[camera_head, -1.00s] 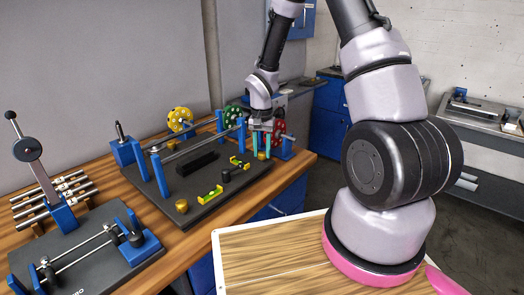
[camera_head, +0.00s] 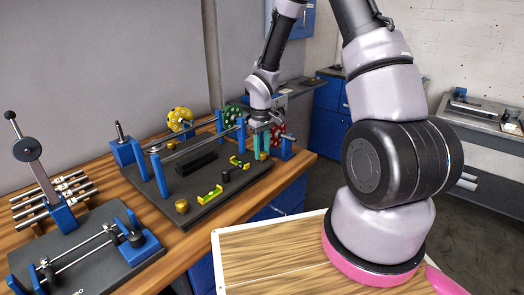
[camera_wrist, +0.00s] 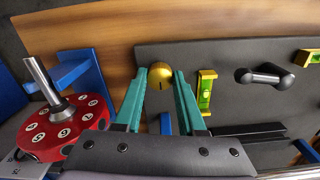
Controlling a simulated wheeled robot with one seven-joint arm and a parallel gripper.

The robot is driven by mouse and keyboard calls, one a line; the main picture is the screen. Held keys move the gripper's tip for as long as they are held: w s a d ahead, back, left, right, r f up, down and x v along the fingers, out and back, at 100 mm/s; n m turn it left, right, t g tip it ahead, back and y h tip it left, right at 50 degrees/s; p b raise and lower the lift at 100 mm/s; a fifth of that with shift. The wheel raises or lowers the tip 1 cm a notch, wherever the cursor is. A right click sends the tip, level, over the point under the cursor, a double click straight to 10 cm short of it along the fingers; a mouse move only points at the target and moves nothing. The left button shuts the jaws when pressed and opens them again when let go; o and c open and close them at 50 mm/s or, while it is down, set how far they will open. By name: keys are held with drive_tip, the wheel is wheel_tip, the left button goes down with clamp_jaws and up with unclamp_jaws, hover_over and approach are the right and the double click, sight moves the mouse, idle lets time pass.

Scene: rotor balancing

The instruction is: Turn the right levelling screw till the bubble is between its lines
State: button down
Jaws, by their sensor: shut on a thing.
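The right levelling screw is a brass knob (camera_wrist: 160,77) between my teal fingertips in the wrist view. In the head view the screw (camera_head: 262,155) is partly hidden by the fingers at the right end of the black base plate (camera_head: 222,200). My gripper (camera_head: 262,147) points down and is shut on the screw; it also fills the lower middle of the wrist view (camera_wrist: 161,75). A yellow level with a green vial (camera_wrist: 206,91) lies just right of the fingers there. The bubble's place between the lines is too small to tell.
Another yellow level (camera_head: 209,194) and a brass knob (camera_head: 182,205) are at the plate's front left. A red numbered disc on a shaft (camera_wrist: 66,127) is left of my fingers. A black lever (camera_wrist: 265,75) is on the plate. Blue posts (camera_head: 160,174) hold rods above it.

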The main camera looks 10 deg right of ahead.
drive_tip(key=n, duration=0.5)
drive_tip(key=shift+w+r+n, duration=0.1)
drive_tip(key=shift+w+n, duration=0.05)
drive_tip(key=shift+n, duration=0.25)
idle(0.4)
drive_tip(key=c, duration=0.5)
unclamp_jaws()
wheel_tip(320, 180, up, 11)
drive_tip(key=shift+a, duration=0.1)
